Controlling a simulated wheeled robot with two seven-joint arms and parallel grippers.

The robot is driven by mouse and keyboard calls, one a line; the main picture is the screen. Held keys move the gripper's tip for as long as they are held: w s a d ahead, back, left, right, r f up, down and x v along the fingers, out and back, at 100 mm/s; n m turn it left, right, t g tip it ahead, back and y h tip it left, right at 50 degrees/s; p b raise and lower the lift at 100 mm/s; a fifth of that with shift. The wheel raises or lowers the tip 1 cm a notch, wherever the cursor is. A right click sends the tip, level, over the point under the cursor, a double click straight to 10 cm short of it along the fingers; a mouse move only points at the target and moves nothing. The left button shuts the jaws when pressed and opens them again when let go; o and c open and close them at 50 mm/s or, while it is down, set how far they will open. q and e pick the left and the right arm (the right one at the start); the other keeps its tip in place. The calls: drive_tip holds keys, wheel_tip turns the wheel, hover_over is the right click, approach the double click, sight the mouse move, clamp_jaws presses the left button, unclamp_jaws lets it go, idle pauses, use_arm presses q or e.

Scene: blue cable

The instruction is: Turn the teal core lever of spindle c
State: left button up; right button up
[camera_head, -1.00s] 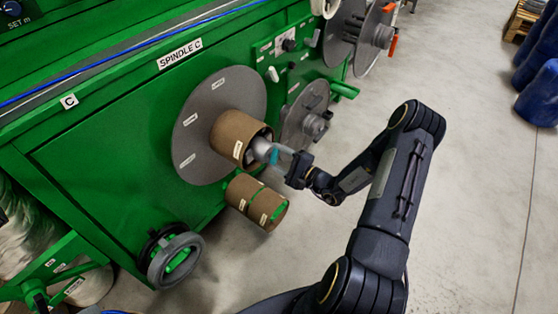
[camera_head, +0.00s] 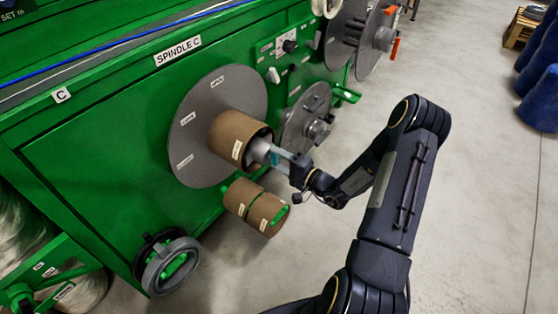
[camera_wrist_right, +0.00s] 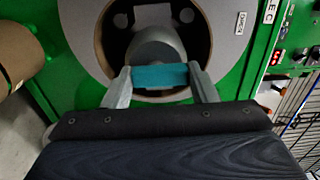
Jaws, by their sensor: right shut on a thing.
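The teal core lever (camera_wrist_right: 160,76) sits crosswise in front of the grey spindle hub (camera_wrist_right: 152,50) in the right wrist view. My right gripper (camera_wrist_right: 160,80) is shut on the lever, with one finger at each end of it. In the head view the lever shows as a small teal patch (camera_head: 275,158) between the fingers of my right gripper (camera_head: 280,157). A brown cardboard core (camera_head: 232,138) surrounds the hub of spindle C, in front of a round grey disc (camera_head: 205,105). The gripper hides part of the hub. My left gripper is not in view.
A second brown core (camera_head: 255,207) hangs just below the spindle. A grey handwheel (camera_head: 170,265) is at the lower left. Another smaller grey disc (camera_head: 305,118) stands right of the spindle on the green machine (camera_head: 100,150).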

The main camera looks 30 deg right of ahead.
drive_tip(key=o, duration=1)
drive_tip(key=v, duration=0.8)
